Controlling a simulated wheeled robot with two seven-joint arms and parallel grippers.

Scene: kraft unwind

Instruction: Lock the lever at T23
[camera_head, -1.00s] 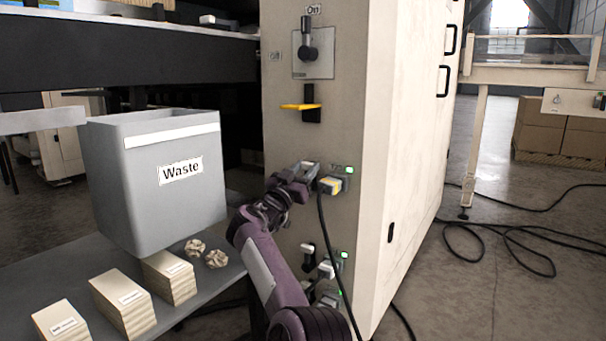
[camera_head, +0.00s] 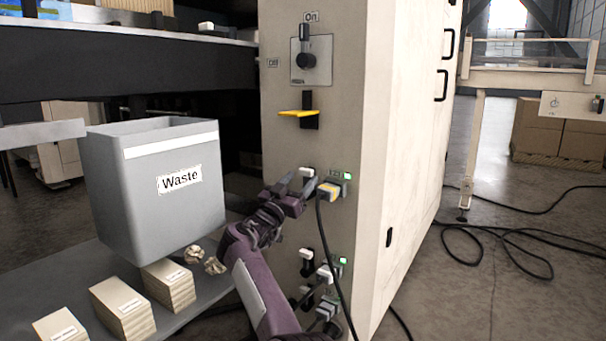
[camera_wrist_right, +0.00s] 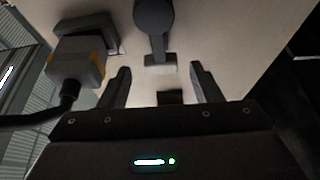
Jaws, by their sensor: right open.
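A lever with a white handle tip (camera_head: 306,172) stands on the beige cabinet face, beside a plugged grey and yellow connector (camera_head: 328,191) with a green light. Its label is too small to read. My right gripper (camera_head: 298,187) is open just below the white tip. In the right wrist view the white tip (camera_wrist_right: 160,63) and dark round pivot (camera_wrist_right: 153,15) lie between and beyond the open fingers, with no contact visible. The connector (camera_wrist_right: 77,62) shows to the left there. My left gripper is out of view.
A lower lever (camera_head: 306,253) and connector sit below on the cabinet (camera_head: 345,90), with a black cable (camera_head: 331,245) hanging close to my right gripper. A yellow handle (camera_head: 298,113) and an On/Off switch (camera_head: 306,60) are above. A grey Waste bin (camera_head: 150,185) stands left.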

